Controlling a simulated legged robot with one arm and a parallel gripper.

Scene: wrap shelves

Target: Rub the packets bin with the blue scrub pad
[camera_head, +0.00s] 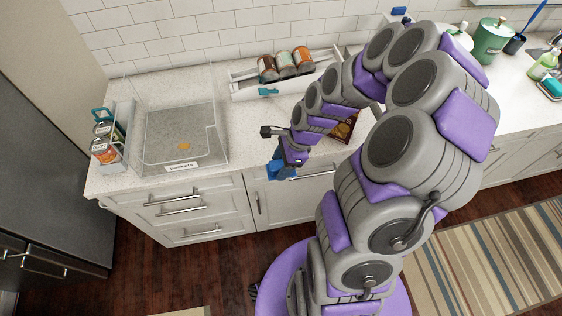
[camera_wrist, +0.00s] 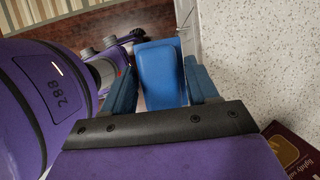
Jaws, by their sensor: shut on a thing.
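The packets bin (camera_head: 152,159) is a clear, open-topped box on the counter at the left, with a "packets" label (camera_head: 181,165) on its front and a small orange spot inside. My gripper (camera_head: 282,166) is right of the bin, near the counter's front edge, apart from the bin. It is shut on the blue scrub pad (camera_wrist: 161,73), which shows between the two blue fingers in the wrist view. In the head view the blue pad and blue fingers (camera_head: 280,171) are hard to tell apart.
A rack with cans (camera_head: 105,150) stands left of the bin. A white shelf with several jars (camera_head: 285,65) is at the back. A brown box (camera_head: 345,130) lies behind my arm. Green containers (camera_head: 492,42) are at the far right. The counter between bin and gripper (camera_head: 240,130) is clear.

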